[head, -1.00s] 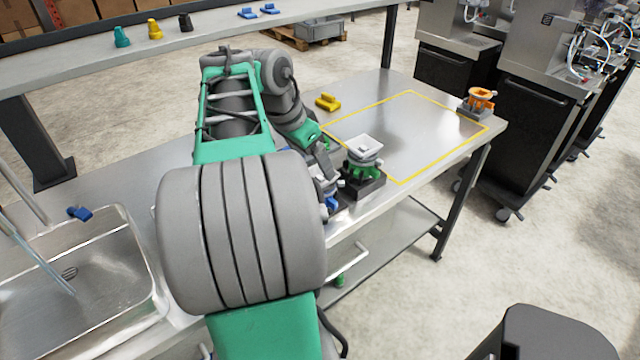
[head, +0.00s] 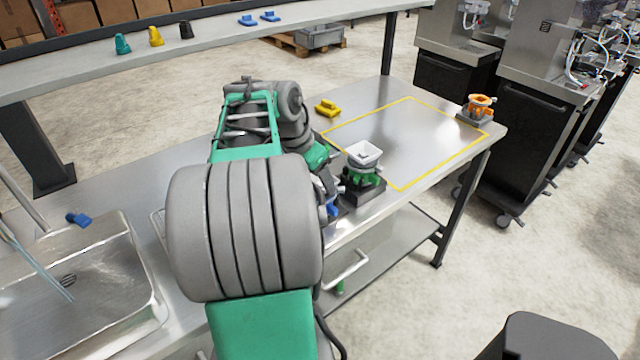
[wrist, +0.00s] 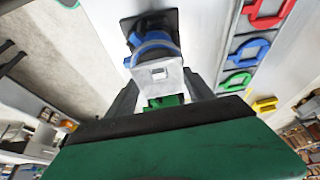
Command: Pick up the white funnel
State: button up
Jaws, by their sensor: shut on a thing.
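The white funnel (head: 364,153) shows in the head view as a square, hollow top above a green part (head: 368,176) on a dark base (head: 366,192). My gripper (head: 330,188) is just left of it, partly hidden behind my arm, beside a blue part (head: 333,210). In the wrist view, the fingers of my gripper (wrist: 158,80) stand on both sides of a white piece (wrist: 172,77), which looks like the white funnel. A blue band (wrist: 153,45) and a dark base (wrist: 150,22) lie beyond it. The exact contact is hidden.
An orange funnel (head: 480,103) stands at the table's far right corner. A yellow piece (head: 327,109) lies on the table near a bare area outlined by yellow tape (head: 408,98). A sink (head: 110,290) is at the left. A raised shelf (head: 210,38) runs along the back.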

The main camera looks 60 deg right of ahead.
jog(key=c, duration=0.7)
jog(key=shift+r, duration=0.1)
